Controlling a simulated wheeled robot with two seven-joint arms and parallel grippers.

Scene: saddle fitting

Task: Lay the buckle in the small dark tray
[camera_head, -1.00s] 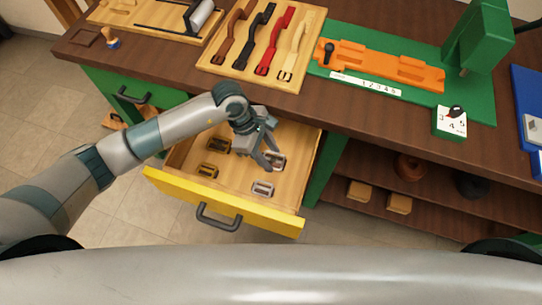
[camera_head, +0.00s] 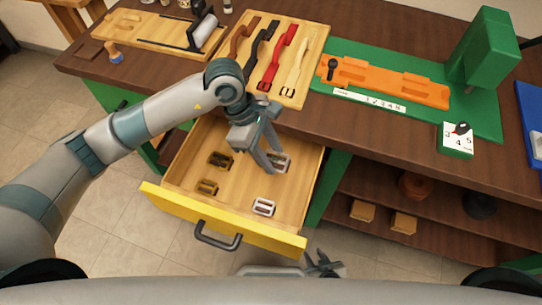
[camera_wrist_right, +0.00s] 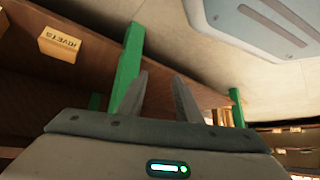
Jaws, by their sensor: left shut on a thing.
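My left gripper (camera_head: 274,162) reaches down into the open drawer and is shut on a silver buckle (camera_head: 281,164), partly hidden by the fingers. I cannot tell whether the buckle is clear of the drawer floor. A small dark tray (camera_head: 87,49) lies on the bench top at the far left, beside a blue-and-wood stamp. My right gripper (camera_head: 323,262) is low in front of the bench, at the bottom of the head view. In the right wrist view its fingers (camera_wrist_right: 160,92) are apart with nothing between them.
The yellow-fronted drawer (camera_head: 222,219) also holds another silver buckle (camera_head: 263,206) and brass buckles (camera_head: 207,187). A board of straps (camera_head: 301,87) and a wooden board with a roller (camera_head: 150,32) stand above it. A green leg (camera_wrist_right: 128,65) shows close to the right fingers.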

